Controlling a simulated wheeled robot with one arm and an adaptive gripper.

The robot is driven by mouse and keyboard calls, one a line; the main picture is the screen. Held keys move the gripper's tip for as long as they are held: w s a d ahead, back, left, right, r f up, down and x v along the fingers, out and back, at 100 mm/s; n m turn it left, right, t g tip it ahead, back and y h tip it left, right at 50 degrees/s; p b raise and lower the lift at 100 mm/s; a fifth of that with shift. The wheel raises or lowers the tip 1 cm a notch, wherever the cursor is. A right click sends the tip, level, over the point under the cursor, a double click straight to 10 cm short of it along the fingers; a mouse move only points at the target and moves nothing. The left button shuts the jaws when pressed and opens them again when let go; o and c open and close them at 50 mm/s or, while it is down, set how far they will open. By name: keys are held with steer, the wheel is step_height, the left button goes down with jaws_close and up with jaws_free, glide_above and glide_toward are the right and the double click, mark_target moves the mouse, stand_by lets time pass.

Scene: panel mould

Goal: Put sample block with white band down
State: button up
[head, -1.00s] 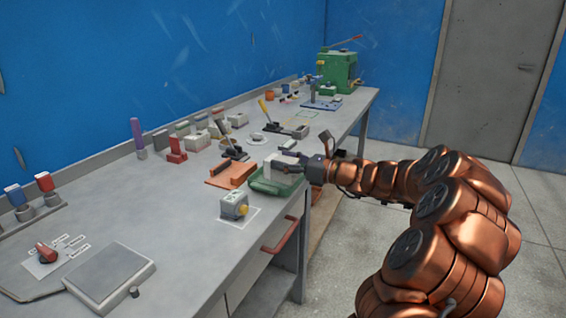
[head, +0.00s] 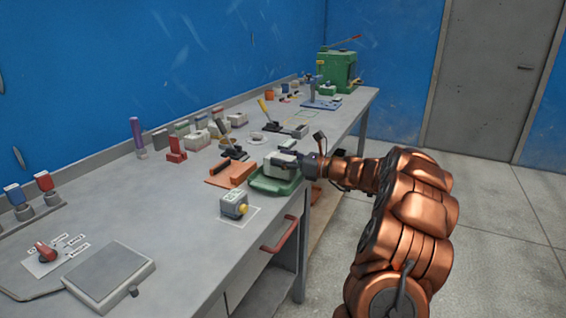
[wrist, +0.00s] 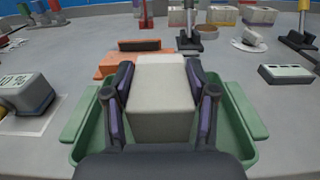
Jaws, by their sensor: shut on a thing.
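My gripper (wrist: 161,82) is shut on a pale grey-white block (wrist: 160,108), with a dark finger on each side of it. The block also shows in the head view (head: 281,159), at the end of my arm. It is over the green tray (wrist: 78,122), between the tray's left and right rims. In the head view the tray (head: 274,187) lies at the bench's front edge. I cannot tell if the block's underside touches the tray floor. A separate white band is not clear on the faces I see.
A grey box with a yellow knob (head: 234,205) stands on a white sheet to the left. A red bench handle (head: 279,236) juts out in front.

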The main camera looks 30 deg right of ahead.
steer(key=shift+f, duration=0.35)
steer(key=shift+f, duration=0.1)
steer(key=o, duration=1.5)
steer(key=shift+c, duration=0.2)
steer(key=v, duration=1.2)
